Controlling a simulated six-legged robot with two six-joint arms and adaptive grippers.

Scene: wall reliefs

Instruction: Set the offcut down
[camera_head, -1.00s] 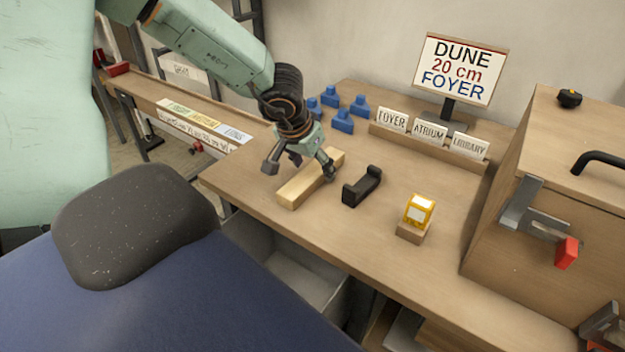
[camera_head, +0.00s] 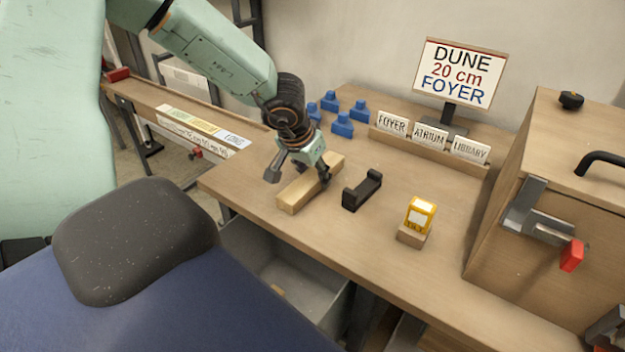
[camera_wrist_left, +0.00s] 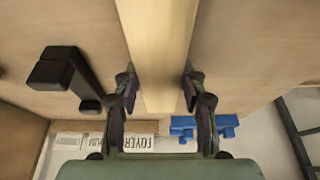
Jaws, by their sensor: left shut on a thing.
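The offcut, a pale squared length of wood (camera_head: 292,197), lies along the bench top near its left front edge. It also shows in the left wrist view (camera_wrist_left: 160,40), running lengthwise between the fingers. My left gripper (camera_head: 298,183) points down over its middle and is shut on it, one finger on each side; the fingers show in the left wrist view too (camera_wrist_left: 161,92). The offcut looks level and at or very near the bench surface; I cannot tell whether its underside touches. My right gripper is not in view.
A black bracket (camera_head: 361,190) lies close right of the offcut, and a yellow device (camera_head: 420,214) sits farther right. Several blue pieces (camera_head: 342,125) stand behind. A labelled card rack (camera_head: 430,144), a sign (camera_head: 459,74) and a wooden cabinet (camera_head: 540,170) bound the right. An open drawer (camera_head: 300,265) lies below.

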